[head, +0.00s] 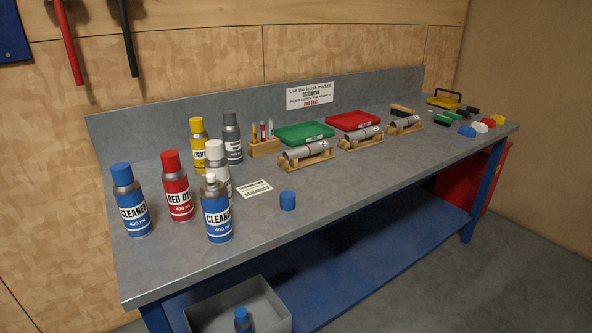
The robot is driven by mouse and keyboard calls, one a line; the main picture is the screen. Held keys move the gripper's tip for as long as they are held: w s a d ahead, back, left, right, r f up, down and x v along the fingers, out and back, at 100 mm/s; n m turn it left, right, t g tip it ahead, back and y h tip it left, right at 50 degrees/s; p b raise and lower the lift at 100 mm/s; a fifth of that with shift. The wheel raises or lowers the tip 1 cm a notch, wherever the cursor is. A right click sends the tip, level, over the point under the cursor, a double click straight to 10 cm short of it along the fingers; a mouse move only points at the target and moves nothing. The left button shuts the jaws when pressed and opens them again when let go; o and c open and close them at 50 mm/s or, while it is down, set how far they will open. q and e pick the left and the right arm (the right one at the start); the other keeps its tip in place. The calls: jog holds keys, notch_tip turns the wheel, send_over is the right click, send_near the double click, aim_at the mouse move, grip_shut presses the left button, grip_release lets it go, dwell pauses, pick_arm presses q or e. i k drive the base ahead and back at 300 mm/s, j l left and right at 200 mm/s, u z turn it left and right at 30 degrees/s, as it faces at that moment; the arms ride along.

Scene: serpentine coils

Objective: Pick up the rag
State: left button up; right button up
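I cannot make out anything that is clearly a rag. Several small blue, white, red and yellow lumps (481,127) lie at the right end of the grey workbench (330,197). They are too small to tell whether one is cloth. Neither of my grippers shows in the head view.
Spray cans, including a red one (176,187) and an uncapped cleaner can (217,211), stand at the left. A loose blue cap (287,200) lies near the front. Metal tubes on wooden stands (305,154), a green tray (304,133) and a red tray (353,120) sit behind. A grey bin (263,303) stands below.

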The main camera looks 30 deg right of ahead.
aim_at(500, 120)
jog(key=z, duration=2.2)
jog(key=i+l+z, duration=0.1)
jog(key=i+z, duration=0.35)
jog(key=i, duration=2.4)
